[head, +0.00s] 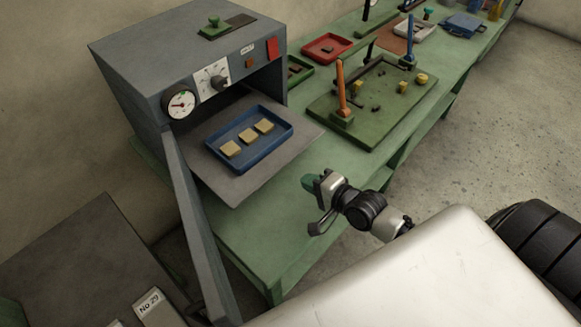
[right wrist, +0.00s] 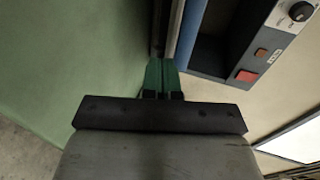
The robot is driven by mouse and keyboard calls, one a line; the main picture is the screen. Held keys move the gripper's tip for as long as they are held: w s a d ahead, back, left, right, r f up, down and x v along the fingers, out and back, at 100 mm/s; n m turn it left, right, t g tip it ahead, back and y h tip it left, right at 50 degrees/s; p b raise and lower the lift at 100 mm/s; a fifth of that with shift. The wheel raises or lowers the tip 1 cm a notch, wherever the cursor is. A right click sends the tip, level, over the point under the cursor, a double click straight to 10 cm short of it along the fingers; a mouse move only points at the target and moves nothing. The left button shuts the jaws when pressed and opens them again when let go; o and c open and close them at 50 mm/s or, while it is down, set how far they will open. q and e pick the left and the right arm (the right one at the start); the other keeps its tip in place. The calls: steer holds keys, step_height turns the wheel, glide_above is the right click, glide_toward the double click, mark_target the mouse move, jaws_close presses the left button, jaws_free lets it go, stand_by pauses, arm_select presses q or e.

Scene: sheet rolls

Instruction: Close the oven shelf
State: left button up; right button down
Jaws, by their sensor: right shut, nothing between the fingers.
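The grey oven (head: 135,75) stands on the green bench with its front open. Its flat grey shelf (head: 232,187) is pulled out of the opening. A blue tray (head: 244,159) with three yellowish square pieces lies on the shelf. The oven door (head: 196,230) is swung open on the left. My right gripper (head: 309,182) is shut and empty, in front of the shelf's outer edge, with a gap showing between them. In the right wrist view its green fingertips (right wrist: 161,76) are together, and the oven front (right wrist: 250,50) is at upper right. My left gripper is not in view.
The green bench (head: 260,245) runs to the upper right. Beyond the shelf is a green board (head: 375,115) with upright orange and blue handled tools. A red tray (head: 326,46) lies behind it. A dark cabinet (head: 75,265) stands at lower left.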

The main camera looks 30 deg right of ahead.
mark_target(243, 133)
steer(key=w+a+p, duration=0.1)
steer(key=w+a, duration=0.1)
steer(key=w, duration=0.4)
steer(key=shift+w+f, duration=0.2)
steer(key=shift+f, duration=0.25)
steer(key=shift+a, duration=0.1)
steer(key=w+a+b, duration=0.2)
steer(key=w, duration=0.3)
steer(key=w+a+b, duration=0.2)
steer(key=w, duration=0.4)
steer(key=w+a+b, duration=0.2)
steer(key=w+b, duration=0.1)
steer(key=w, duration=0.2)
steer(key=shift+w+f, duration=0.1)
steer(key=shift+w, duration=0.55)
steer(key=shift+r, duration=0.3)
steer(key=shift+r, duration=0.1)
